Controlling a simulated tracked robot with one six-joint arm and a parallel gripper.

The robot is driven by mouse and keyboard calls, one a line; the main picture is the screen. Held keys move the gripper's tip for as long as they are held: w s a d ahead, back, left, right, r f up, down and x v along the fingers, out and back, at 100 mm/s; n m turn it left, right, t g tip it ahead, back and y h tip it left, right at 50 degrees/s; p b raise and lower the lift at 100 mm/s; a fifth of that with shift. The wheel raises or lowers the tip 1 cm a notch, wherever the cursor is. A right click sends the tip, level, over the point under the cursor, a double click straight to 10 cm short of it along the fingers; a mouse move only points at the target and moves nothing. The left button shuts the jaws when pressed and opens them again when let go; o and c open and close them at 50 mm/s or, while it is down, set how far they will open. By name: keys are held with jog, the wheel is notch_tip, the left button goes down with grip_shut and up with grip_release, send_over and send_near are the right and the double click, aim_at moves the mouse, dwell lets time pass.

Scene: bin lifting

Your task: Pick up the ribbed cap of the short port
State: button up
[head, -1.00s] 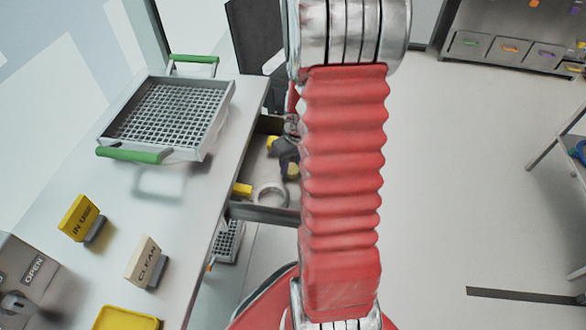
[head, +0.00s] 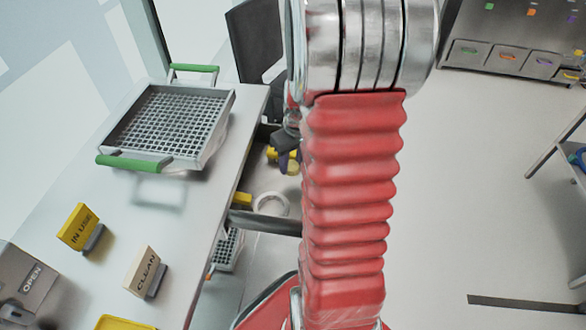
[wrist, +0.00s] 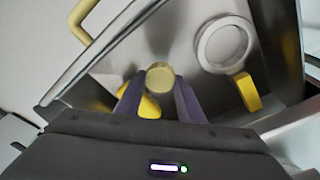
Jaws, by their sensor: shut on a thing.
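In the wrist view a dull yellow round cap (wrist: 160,78) sits between the tips of my two dark purple fingers. My gripper (wrist: 158,92) is shut on it, over an open drawer (wrist: 112,62). Ribs on the cap cannot be made out. A brighter yellow piece (wrist: 149,107) shows beneath, between the fingers; its shape is mostly hidden. In the head view my gripper (head: 287,147) is a small dark shape at the drawer, partly behind my red arm, with yellow (head: 294,166) beside it. No port can be made out.
A white ring (wrist: 223,45) and a yellow block (wrist: 247,91) lie in the drawer to the right of the fingers. The drawer's walls are close by. On the table stand a mesh tray (head: 219,117) with green handles, and IN USE (head: 77,226) and CLEAN (head: 143,270) signs.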

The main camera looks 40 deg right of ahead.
aim_at(292, 166)
jog(key=shift+r, duration=2.25)
